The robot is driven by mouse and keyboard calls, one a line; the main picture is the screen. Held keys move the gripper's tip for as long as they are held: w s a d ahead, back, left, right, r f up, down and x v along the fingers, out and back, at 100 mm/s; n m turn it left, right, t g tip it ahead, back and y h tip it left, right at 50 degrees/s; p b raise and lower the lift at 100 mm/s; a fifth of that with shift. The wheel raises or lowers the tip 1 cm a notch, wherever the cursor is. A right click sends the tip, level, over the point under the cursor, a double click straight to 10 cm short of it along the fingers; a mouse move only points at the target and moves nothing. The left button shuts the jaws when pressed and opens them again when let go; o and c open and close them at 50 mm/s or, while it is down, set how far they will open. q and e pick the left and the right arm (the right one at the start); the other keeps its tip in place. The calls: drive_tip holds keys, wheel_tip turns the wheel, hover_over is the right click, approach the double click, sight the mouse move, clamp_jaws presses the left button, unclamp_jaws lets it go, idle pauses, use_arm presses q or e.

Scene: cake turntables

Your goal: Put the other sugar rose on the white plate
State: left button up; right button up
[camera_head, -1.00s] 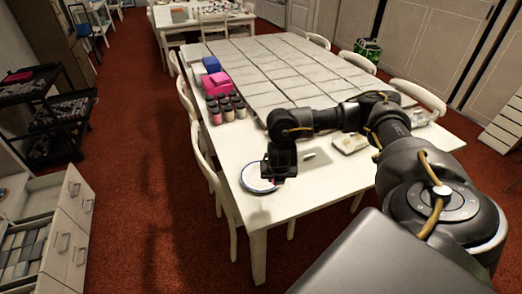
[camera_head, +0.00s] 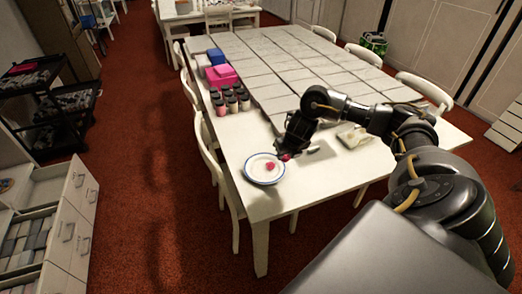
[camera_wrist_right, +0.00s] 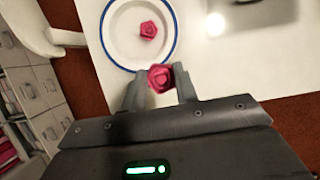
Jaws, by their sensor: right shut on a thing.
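The white plate (camera_head: 262,178) with a blue rim lies near the front left corner of the table. One pink sugar rose (camera_head: 270,166) sits on it, and this rose also shows in the right wrist view (camera_wrist_right: 148,29). My right gripper (camera_head: 286,153) is shut on the other sugar rose (camera_wrist_right: 160,77), which shows between the two fingertips in the right wrist view. In that view the held rose is just outside the near rim of the plate (camera_wrist_right: 108,45). In the head view it is to the upper right of the plate. My left gripper is not in view.
The white table (camera_head: 240,140) has grey panels (camera_head: 300,65) over its far part. Several small jars (camera_head: 231,101) and a pink box (camera_head: 221,75) stand along its left side. A tray (camera_head: 352,136) lies right of my gripper. White chairs surround the table.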

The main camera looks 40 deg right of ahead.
sight(259, 169)
drive_tip(key=w+a+f+b, duration=0.2)
drive_tip(key=w+f, duration=0.1)
drive_tip(key=w, duration=0.1)
drive_tip(key=shift+w, duration=0.4)
drive_tip(key=w+f+b, duration=0.1)
drive_tip(key=b, duration=0.1)
drive_tip(key=w+a+f+b, duration=0.1)
drive_tip(key=w+f, duration=0.1)
drive_tip(key=w+f+b, duration=0.1)
drive_tip(key=b, duration=0.1)
drive_tip(key=shift+w+a+f+b, duration=0.15)
drive_tip(key=shift+a+f+b, duration=0.15)
drive_tip(key=shift+f+b, duration=0.1)
drive_tip(key=shift+w, duration=0.1)
drive_tip(key=shift+a+f, duration=0.1)
drive_tip(key=shift+f, duration=0.05)
drive_tip(key=f+b, duration=0.1)
drive_tip(key=b, duration=0.1)
drive_tip(key=f+b, duration=0.1)
drive_tip(key=f, duration=0.1)
drive_tip(key=shift+w+a+f+b, duration=0.15)
drive_tip(key=shift+w+f+b, duration=0.05)
drive_tip(key=shift+w+b, duration=0.2)
drive_tip(key=shift+f+b, duration=0.3)
drive_tip(key=shift+s+d, duration=0.15)
drive_tip(key=shift+d, duration=0.15)
drive_tip(key=shift+a, duration=0.1)
drive_tip(key=o, duration=0.7)
drive_tip(key=shift+f, duration=0.15)
drive_tip(key=shift+c, duration=0.2)
